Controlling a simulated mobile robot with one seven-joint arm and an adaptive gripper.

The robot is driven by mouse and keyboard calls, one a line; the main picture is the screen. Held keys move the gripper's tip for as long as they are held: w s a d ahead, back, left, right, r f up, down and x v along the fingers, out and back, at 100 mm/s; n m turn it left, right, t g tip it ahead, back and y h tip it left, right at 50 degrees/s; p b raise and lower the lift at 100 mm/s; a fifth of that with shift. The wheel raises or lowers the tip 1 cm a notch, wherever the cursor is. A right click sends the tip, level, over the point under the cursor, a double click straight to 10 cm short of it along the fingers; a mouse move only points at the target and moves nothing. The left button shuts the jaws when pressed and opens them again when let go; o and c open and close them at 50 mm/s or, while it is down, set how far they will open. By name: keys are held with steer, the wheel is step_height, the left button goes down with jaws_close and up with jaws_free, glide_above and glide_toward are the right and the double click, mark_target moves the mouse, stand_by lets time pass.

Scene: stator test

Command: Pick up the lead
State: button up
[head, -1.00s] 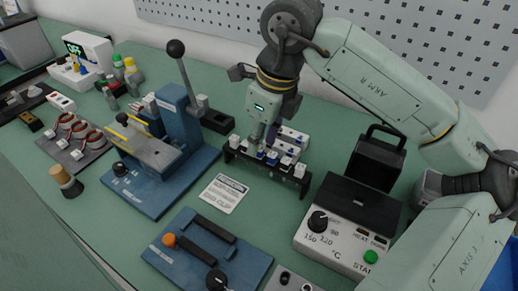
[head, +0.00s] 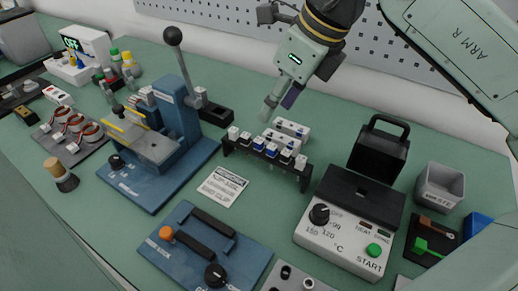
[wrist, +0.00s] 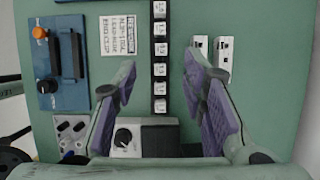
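A dark rack (head: 236,147) holds a row of small white and blue pieces (head: 271,150), which may be the leads; I cannot tell which one is meant. The row shows in the wrist view as a column of white labels (wrist: 160,72) running between my fingers. My gripper (head: 280,102) is above and behind the rack in the head view. In the wrist view my gripper (wrist: 160,75) has its purple-padded fingers spread apart, with nothing held between them. A printed card (head: 223,187) lies in front of the rack; its text is too blurred to read surely.
Two white blocks (head: 292,128) lie behind the rack. A blue lever press (head: 180,110) stands left, a heater box (head: 345,235) right, with a black handled holder (head: 379,150) behind it. A blue fixture (head: 208,247) lies in front. A grey bin (head: 440,187) stands far right.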

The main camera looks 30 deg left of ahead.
mark_target(259, 140)
steer(key=x, duration=0.4)
steer(key=shift+f, duration=0.1)
steer(key=p+x, duration=0.1)
steer(key=x, duration=0.1)
steer(key=p+x, duration=0.1)
steer(key=x, duration=0.1)
steer(key=shift+d+f, duration=0.25)
steer(key=shift+d, duration=0.1)
steer(key=shift+a+f, duration=0.2)
steer(key=shift+f, duration=0.3)
jaws_close()
